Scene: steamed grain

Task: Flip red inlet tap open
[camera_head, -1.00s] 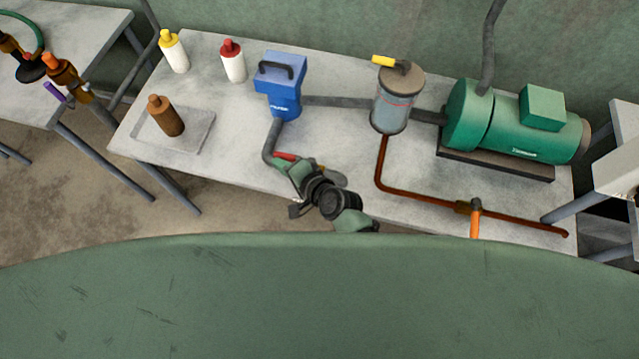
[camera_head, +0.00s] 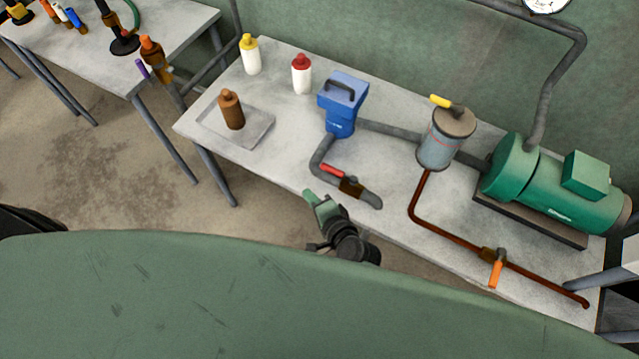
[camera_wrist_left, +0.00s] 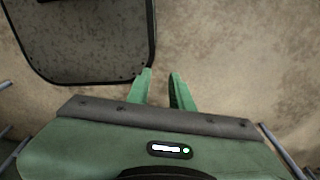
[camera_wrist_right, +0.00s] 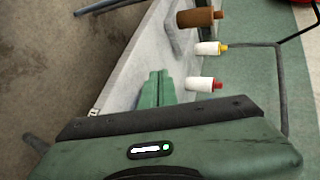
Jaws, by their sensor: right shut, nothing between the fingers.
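The red inlet tap (camera_head: 333,170) is a red lever on a brown valve body (camera_head: 350,187), set in the grey pipe at the front of the table. Its lever lies roughly along the pipe. My right gripper (camera_head: 308,195) is at the table's front edge, below and left of the tap and apart from it. In the right wrist view its fingers (camera_wrist_right: 157,74) are together and empty; the tap does not show there. My left gripper (camera_wrist_left: 161,73) shows only in its wrist view, fingers apart and empty over the floor.
A blue pump box (camera_head: 340,105) stands behind the tap. A glass canister (camera_head: 446,140), an orange-handled tap (camera_head: 496,272) and a green motor (camera_head: 560,190) are to the right. A brown bottle (camera_head: 232,110) stands in a tray (camera_head: 258,132) at left.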

